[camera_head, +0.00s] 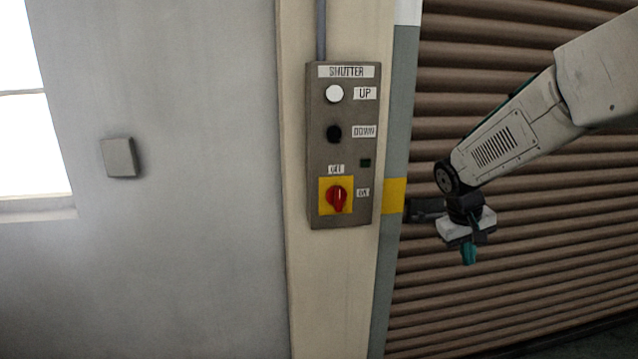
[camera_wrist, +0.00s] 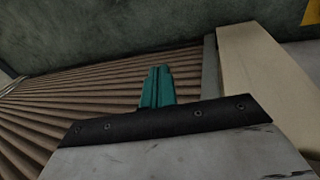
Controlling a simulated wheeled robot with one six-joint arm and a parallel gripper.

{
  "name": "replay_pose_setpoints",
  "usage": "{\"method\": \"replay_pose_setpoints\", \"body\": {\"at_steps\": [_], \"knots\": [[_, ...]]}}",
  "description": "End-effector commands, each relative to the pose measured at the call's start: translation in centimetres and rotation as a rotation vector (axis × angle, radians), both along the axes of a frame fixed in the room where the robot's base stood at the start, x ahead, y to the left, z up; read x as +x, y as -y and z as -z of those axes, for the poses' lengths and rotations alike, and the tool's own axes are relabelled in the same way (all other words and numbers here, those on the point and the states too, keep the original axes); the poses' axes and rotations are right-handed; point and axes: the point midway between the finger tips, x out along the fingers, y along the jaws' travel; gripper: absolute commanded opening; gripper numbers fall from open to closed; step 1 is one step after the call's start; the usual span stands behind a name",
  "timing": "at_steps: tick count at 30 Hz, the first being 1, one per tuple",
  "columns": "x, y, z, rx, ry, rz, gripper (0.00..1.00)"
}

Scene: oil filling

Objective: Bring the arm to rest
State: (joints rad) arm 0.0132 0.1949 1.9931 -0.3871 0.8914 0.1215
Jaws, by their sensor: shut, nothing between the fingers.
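My arm reaches in from the right in the head view, in front of the brown shutter (camera_head: 520,250). My gripper (camera_head: 468,254) hangs at its end with teal fingers pointing down, to the right of the shutter control box (camera_head: 348,150) and apart from it. In the wrist view the teal fingers (camera_wrist: 158,88) are shut together with nothing between them. The shutter's slats also show there, at the left (camera_wrist: 70,105).
The control box has a white UP button (camera_head: 334,93), a black DOWN button (camera_head: 334,133) and a red rotary switch (camera_head: 337,198) on a yellow plate. It is mounted on a cream post (camera_head: 335,290). A grey wall box (camera_head: 119,157) and a window (camera_head: 25,120) are at the left.

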Motion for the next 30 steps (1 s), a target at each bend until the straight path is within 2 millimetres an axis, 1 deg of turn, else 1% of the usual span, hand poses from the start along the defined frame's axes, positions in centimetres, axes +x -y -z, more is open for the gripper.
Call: {"method": "replay_pose_setpoints", "body": {"at_steps": [1,2,3,5,6,8,9,11,12,14,15,18,21,24,27,30], "knots": [[-2.9,-0.4,-1.3,0.02,-0.018,0.015,0.0],[-4.6,-0.7,-1.8,0.033,-0.033,0.025,0.0],[-6.9,-1.1,-2.5,0.052,-0.051,0.036,0.0],[-10.2,-1.8,-3.4,0.081,-0.075,0.052,0.0],[-12.4,-2.2,-3.9,0.1,-0.088,0.061,0.0],[-15.5,-2.9,-4.5,0.13,-0.105,0.072,0.0],[-17.5,-3.3,-4.9,0.148,-0.114,0.079,0.0],[-20.4,-3.9,-5.3,0.177,-0.123,0.086,0.0],[-22.3,-4.3,-5.5,0.196,-0.127,0.09,0.0],[-24.9,-5.0,-5.8,0.224,-0.127,0.095,0.0],[-26.5,-5.3,-5.9,0.241,-0.123,0.098,0.0],[-29.9,-6.1,-6.0,0.278,-0.101,0.101,0.0],[-32.0,-6.6,-6.2,0.301,-0.061,0.1,0.0],[-33.0,-6.7,-6.6,0.306,-0.013,0.093,0.0],[-33.2,-6.6,-7.3,0.307,0.023,0.086,0.0],[-33.3,-6.6,-7.5,0.307,0.036,0.085,0.0]]}}
